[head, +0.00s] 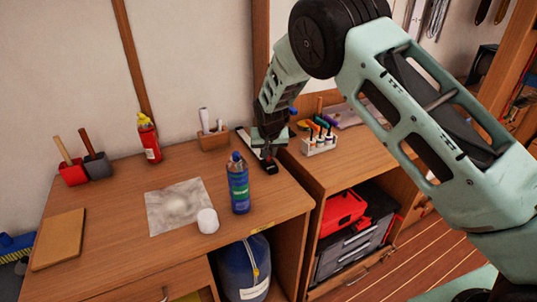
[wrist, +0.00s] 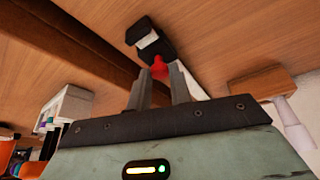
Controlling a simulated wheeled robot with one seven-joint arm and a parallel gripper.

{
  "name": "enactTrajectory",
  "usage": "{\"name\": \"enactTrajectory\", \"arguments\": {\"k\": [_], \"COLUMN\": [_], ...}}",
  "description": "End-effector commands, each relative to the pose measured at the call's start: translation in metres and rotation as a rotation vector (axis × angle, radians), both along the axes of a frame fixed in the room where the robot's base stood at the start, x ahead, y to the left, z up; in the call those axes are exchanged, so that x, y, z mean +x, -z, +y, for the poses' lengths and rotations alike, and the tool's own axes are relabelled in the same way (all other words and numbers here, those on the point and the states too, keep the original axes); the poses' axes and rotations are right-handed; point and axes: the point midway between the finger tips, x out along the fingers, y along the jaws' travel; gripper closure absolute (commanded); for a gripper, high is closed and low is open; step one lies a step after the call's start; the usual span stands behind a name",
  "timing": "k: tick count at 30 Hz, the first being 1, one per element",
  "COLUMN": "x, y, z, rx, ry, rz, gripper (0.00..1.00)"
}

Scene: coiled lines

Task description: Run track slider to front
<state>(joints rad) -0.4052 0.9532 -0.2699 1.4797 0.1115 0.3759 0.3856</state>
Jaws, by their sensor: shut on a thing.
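The slider's red knob (wrist: 159,68) sits between my two fingers (wrist: 160,88), close to that end block. My gripper is shut on the red knob.
A blue bottle (head: 238,184) stands left of the track, with a white jar (head: 208,221) and a clear sheet (head: 162,213) near it. A wooden holder (head: 213,139) stands behind. A rack of small tools (head: 319,143) is to the right.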

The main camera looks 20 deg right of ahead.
Motion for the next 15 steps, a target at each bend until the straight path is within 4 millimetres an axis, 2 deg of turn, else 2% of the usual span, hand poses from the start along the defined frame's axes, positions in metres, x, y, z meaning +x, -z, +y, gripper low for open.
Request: {"name": "enactTrajectory", "arguments": {"k": [10,11,12,13,15], "x": [0.0009,0.0009,0.0008,0.0008,0.0007], "y": [-0.0020,-0.0020,-0.0018,-0.0018,-0.0016], "z": [0.0002,0.0002,0.0002,0.0002,0.0002], "rx": [0.000,0.000,0.000,0.000,0.001], "ry": [0.000,0.000,0.000,0.000,0.000], "rz": [-0.003,-0.003,-0.003,-0.003,-0.002], "gripper": [1.00,0.77,0.65,0.57,0.57]}}
